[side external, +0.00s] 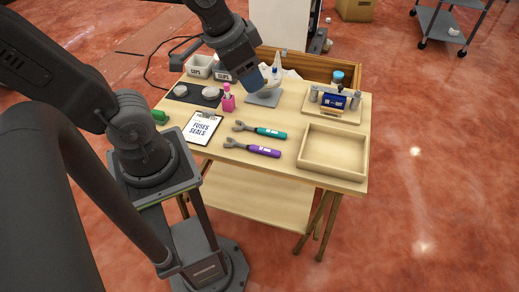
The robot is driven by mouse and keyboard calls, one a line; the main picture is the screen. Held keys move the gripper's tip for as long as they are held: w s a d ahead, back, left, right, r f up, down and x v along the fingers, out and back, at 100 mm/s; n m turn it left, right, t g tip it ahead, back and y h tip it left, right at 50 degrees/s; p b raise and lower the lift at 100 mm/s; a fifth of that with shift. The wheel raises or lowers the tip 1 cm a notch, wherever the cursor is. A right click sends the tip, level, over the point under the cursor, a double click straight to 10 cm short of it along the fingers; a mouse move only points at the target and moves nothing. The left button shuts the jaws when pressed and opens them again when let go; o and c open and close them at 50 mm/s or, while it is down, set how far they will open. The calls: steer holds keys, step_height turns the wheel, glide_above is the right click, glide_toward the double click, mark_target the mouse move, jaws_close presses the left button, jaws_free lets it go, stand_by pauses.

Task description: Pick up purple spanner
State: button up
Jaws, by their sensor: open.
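The purple spanner (252,148) lies flat on the table, its grey jaw end to the left and its purple handle to the right. A teal spanner (260,131) lies just behind it, roughly parallel and apart from it. My gripper (264,84) is over the back of the table, above a grey square plate (263,98), well behind both spanners. It is open. Its fingertips are small and partly hidden by the wrist, and I see nothing held in it.
An empty wooden tray (334,164) stands right of the spanners. A clipboard (202,128) lies to the left. A pink bottle (228,100) stands near my gripper. A board with a blue device (334,102) is at the back right. The table's front edge is clear.

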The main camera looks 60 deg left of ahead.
steer(key=w+a+f+m+g, duration=0.35)
steer(key=w+f, duration=0.35)
steer(key=f, duration=0.3)
steer(key=m+g, duration=0.1)
steer(key=m, duration=0.3)
glide_above(264, 149)
steer(key=f, duration=1.2)
steer(key=d+f, duration=0.1)
steer(key=f, duration=0.5)
steer(key=shift+w+f, duration=0.3)
steer(key=f, duration=0.2)
steer(key=a+f, duration=0.1)
steer(key=f, duration=0.1)
steer(key=shift+s, duration=0.35)
steer(key=shift+f, duration=0.65)
jaws_close()
